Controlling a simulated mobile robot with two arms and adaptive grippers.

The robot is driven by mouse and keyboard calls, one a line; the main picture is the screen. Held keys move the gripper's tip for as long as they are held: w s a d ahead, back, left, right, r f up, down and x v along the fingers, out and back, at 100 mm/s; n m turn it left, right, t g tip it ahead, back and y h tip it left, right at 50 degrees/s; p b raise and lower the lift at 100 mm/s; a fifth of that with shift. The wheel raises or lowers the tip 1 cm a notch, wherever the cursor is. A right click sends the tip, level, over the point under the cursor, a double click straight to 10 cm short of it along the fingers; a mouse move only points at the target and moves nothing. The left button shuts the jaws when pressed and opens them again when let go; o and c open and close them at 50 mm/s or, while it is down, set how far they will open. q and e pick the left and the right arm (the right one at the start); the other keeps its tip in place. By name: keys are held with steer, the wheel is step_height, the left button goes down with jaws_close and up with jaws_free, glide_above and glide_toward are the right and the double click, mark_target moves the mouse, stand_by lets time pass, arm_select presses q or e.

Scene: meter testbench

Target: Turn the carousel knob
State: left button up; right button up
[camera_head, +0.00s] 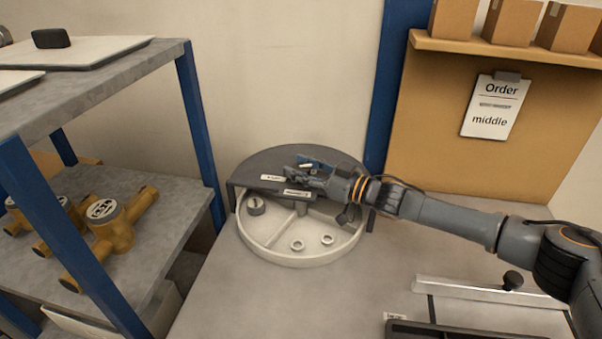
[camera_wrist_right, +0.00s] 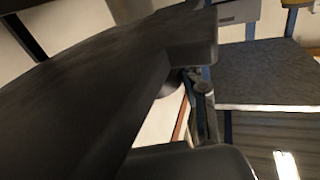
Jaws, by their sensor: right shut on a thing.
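The carousel is a round white tray (camera_head: 270,243) with dividers, its back half under a dark cover (camera_head: 262,160). It stands on the grey bench against the wall. My right gripper (camera_head: 302,178) reaches in from the right over the cover near the carousel's middle. It is shut on the carousel knob, which its fingers mostly hide. In the right wrist view, dark close surfaces fill much of the picture and the grip is hard to make out. My left gripper is not in view.
Small round parts (camera_head: 298,245) sit in the open front compartments. A grey shelf unit (camera_head: 165,72) with blue posts and brass meters (camera_head: 108,222) stands at left. An "Order middle" clipboard (camera_head: 492,106) hangs at right. The bench (camera_head: 215,290) front left of the carousel is clear.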

steer(key=shift+n+g+y, duration=0.4)
steer(key=shift+n+g, duration=0.1)
steer(key=shift+g, duration=0.2)
steer(key=o, duration=1.2)
steer(key=shift+c, duration=0.2)
steer(key=v, duration=1.2)
